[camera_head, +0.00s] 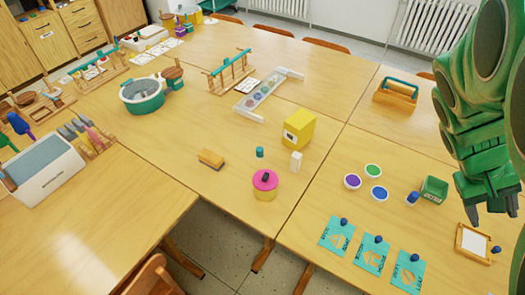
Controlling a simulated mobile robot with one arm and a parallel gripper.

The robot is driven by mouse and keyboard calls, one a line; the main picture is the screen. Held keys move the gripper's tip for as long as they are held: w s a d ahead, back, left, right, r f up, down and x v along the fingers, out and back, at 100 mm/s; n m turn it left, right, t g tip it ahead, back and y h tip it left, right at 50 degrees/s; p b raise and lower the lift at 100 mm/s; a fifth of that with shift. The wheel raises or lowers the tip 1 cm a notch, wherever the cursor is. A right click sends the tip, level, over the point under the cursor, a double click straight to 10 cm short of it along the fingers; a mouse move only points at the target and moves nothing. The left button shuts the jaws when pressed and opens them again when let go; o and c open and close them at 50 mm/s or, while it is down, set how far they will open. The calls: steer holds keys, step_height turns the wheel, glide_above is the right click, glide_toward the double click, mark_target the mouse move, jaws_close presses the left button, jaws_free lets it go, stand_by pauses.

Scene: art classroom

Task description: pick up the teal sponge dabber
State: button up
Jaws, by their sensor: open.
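A small teal cylinder (260,152) stands upright on the middle table, between a wooden block and a yellow box. It looks like the teal sponge dabber, but it is too small to be sure. My green gripper (490,212) hangs at the right side, fingers pointing down, open and empty. It is above the right-hand table, far to the right of the teal cylinder and apart from it.
Near the teal cylinder are the wooden block (211,159), yellow box (299,128), white bottle (296,161) and pink-lidded pot (265,183). Paint pots, a green box (434,189), stencil cards (373,254) and a framed pad (472,243) lie on the right-hand table.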

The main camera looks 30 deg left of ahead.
steer(key=w+a+f+n+t+h, duration=0.2)
steer(key=w+a+n+t+h, duration=0.15)
steer(key=w+a+n, duration=0.6)
steer(key=n+t+y, duration=0.8)
steer(key=n+t, duration=0.2)
steer(key=n, duration=0.7)
glide_above(258, 151)
steer(key=d, duration=0.9)
step_height(258, 151, down, 19)
steer(key=s+a+f+n, duration=0.1)
steer(key=s+a+f, duration=0.1)
steer(key=s+a+f+n+y, duration=0.1)
steer(key=s+a+f, duration=0.1)
steer(key=a, duration=0.1)
steer(key=s+a+f+n+y, duration=0.1)
steer(key=s+a+f+n, duration=0.1)
steer(key=a, duration=0.1)
steer(key=shift+a, duration=0.2)
steer(key=shift+a+f, duration=0.1)
steer(key=shift+f, duration=0.05)
steer(key=shift+x, duration=0.95)
steer(key=shift+a+x, duration=0.15)
steer(key=shift+x, duration=0.8)
steer(key=shift+a+x, duration=0.15)
steer(key=shift+x, duration=0.8)
steer(key=shift+a+x, duration=0.2)
steer(key=shift+x, duration=0.75)
steer(key=shift+f, duration=0.1)
